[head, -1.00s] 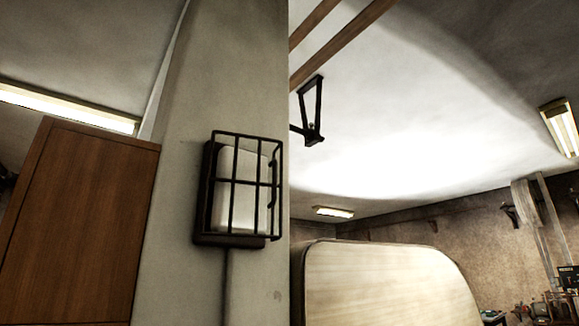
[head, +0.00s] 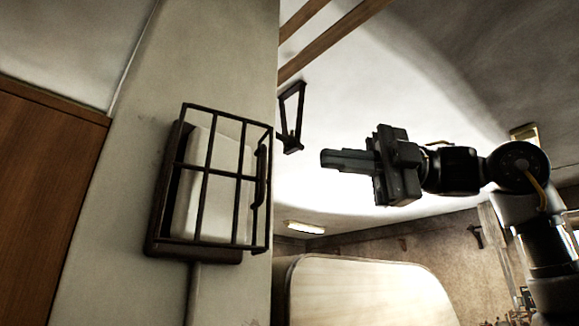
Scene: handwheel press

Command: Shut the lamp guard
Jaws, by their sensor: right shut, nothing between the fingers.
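The lamp guard (head: 208,171), a dark wire cage with a small handle on its right side, is in front of a pale box-shaped lamp (head: 228,160) on the wall pillar. The cage front stands out from the dark backplate (head: 160,215); I cannot tell exactly how wide the gap is. My right gripper (head: 335,159) comes in from the right, fingers together, empty and pointing left. In the picture it is right of the guard's handle, apart from it. My left gripper is out of view.
The pillar (head: 110,215) carries the lamp, with a conduit (head: 192,295) below it. A wooden cabinet (head: 40,210) stands at left. A pale rounded panel (head: 365,292) is low at right. A black bracket (head: 291,120) shows behind, beyond the pillar edge.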

